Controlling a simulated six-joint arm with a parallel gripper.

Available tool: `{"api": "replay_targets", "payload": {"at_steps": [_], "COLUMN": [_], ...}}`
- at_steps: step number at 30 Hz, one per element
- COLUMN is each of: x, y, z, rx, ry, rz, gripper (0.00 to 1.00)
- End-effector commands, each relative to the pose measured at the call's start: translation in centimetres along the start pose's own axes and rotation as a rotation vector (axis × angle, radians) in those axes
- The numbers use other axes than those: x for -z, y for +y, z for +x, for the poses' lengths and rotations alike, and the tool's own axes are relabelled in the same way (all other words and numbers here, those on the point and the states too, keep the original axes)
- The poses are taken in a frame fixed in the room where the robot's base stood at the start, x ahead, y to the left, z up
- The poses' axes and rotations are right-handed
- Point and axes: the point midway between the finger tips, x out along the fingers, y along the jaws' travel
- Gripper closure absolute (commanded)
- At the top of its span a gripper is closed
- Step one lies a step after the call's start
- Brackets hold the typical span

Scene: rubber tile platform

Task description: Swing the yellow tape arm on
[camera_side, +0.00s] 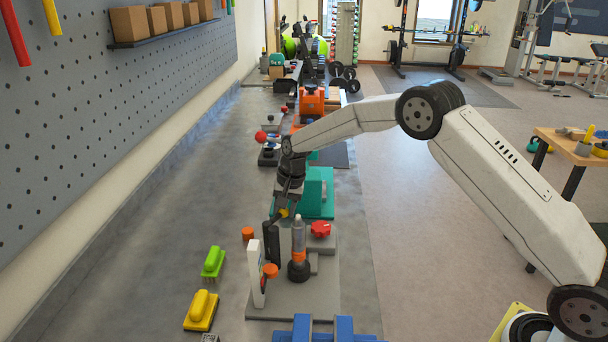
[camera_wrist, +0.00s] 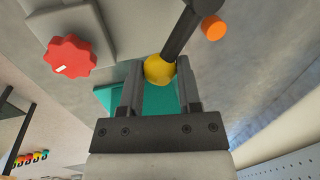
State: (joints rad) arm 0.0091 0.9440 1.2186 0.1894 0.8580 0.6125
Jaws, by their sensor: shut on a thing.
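My gripper (camera_side: 286,206) points down above the grey base plate (camera_side: 275,306) in the side view. It is shut on a round yellow knob (camera_wrist: 159,69), which sits between both fingertips in the wrist view. A dark arm (camera_wrist: 180,32) runs from the knob toward the upper right there. In the side view only a small part of the yellow knob (camera_side: 284,213) shows beside the fingers. The dark arm cannot be told apart clearly there from the dark upright cylinders (camera_side: 272,243) below. No tape is clearly visible.
A red knob (camera_side: 320,229), a grey post with an orange band (camera_side: 299,243), and a white upright plate (camera_side: 256,273) stand close by. A teal block (camera_side: 319,194) is just behind. Green (camera_side: 213,262) and yellow (camera_side: 201,311) brushes lie left. Blue parts (camera_side: 325,330) are in front.

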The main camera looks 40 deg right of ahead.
Motion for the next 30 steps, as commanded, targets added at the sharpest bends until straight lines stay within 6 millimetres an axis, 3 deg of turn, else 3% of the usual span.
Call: {"api": "replay_targets", "payload": {"at_steps": [18, 30], "x": [1.2, 1.2], "y": [-2.8, -3.4], "z": [0.5, 0.6], "rx": [0.001, 0.001], "ry": [-0.088, -0.108], "rz": [-0.450, -0.548], "gripper": [1.00, 1.00]}}
